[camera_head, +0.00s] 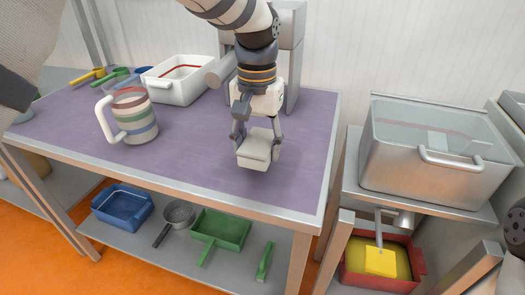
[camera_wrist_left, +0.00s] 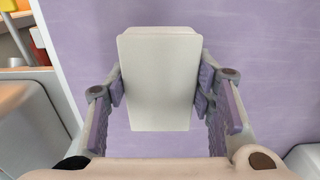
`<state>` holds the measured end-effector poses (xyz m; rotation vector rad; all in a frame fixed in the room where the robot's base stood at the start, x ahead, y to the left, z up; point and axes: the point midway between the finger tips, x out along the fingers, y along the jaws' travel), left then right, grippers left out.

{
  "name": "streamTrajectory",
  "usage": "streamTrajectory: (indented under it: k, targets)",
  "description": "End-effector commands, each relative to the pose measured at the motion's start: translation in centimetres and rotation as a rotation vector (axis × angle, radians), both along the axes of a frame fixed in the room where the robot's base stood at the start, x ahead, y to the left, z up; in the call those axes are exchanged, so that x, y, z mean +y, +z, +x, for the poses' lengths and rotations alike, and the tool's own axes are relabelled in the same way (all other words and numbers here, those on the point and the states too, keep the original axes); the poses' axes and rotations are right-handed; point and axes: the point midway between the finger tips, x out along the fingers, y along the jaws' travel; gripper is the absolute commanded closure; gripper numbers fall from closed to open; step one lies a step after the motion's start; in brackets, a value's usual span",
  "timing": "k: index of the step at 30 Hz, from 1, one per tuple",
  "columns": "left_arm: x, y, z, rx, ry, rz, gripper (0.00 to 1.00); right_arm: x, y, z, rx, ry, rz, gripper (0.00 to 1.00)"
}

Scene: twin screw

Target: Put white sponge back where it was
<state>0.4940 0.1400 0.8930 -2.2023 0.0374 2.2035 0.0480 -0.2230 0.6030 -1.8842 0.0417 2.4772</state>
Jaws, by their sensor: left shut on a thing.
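The white sponge (camera_head: 257,148) is a pale block in my left gripper (camera_head: 256,138), over the front right part of the purple table (camera_head: 200,160). The gripper points down and its fingers press on two opposite sides of the sponge. In the left wrist view the sponge (camera_wrist_left: 160,80) sits upright between the purple finger pads of my left gripper (camera_wrist_left: 160,90), with purple tabletop behind it. I cannot tell whether the sponge touches the table. My right gripper is not in view.
A striped mug (camera_head: 132,115) and a white bin (camera_head: 180,80) stand left on the table. A metal pot (camera_head: 430,150) stands on the side table at right. The lower shelf holds a blue tray (camera_head: 122,207) and a green dustpan (camera_head: 220,230). The table's front middle is clear.

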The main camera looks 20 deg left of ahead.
Motion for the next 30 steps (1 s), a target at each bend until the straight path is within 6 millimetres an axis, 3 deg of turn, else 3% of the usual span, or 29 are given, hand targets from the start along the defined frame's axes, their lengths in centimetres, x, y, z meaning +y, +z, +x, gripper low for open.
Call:
streamTrajectory:
  k: [6,17,18,20,30]
  targets:
    - [0.5,-3.5,0.3,0.003,0.001,0.000,0.77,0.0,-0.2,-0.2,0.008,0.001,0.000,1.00]
    - [0.5,-4.1,0.3,0.000,0.001,0.000,0.77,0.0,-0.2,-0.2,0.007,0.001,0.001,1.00]
    - [0.5,-4.1,0.4,-0.001,0.001,0.000,0.46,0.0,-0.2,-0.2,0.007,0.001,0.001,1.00]
    - [0.5,-4.1,0.4,-0.001,0.001,0.000,0.33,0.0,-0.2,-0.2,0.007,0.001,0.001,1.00]
    - [0.5,-3.8,0.4,-0.002,0.002,-0.001,0.31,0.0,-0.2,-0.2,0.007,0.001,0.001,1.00]
